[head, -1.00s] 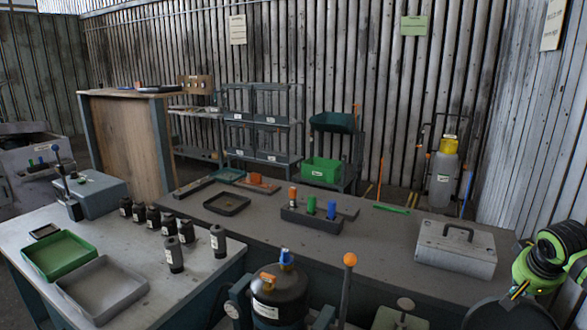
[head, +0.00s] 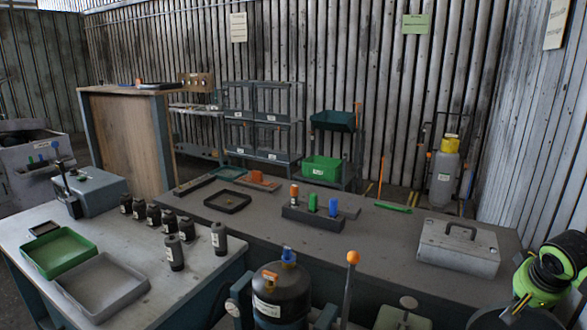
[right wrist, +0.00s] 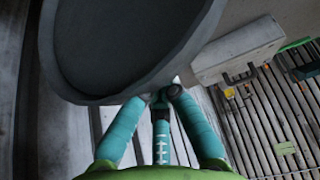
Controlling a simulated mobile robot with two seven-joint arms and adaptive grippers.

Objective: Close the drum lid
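The drum lid is a large dark round disc with a raised rim. Part of it (head: 505,320) shows at the bottom right of the head view, and it fills the upper left of the right wrist view (right wrist: 130,45). My right gripper (head: 516,303), on a green and black wrist, is at the lid's edge. In the right wrist view its teal fingers (right wrist: 160,96) converge on a small dark piece at the lid's rim and look closed there. The exact contact is partly hidden. The drum body cannot be made out. My left gripper is not in view.
A grey metal case (head: 458,247) sits on the bench beyond the lid. A black tank (head: 281,300) and an orange-knobbed lever (head: 352,275) stand left of it. Several black bottles (head: 174,253) and two trays (head: 60,252) are on the left table.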

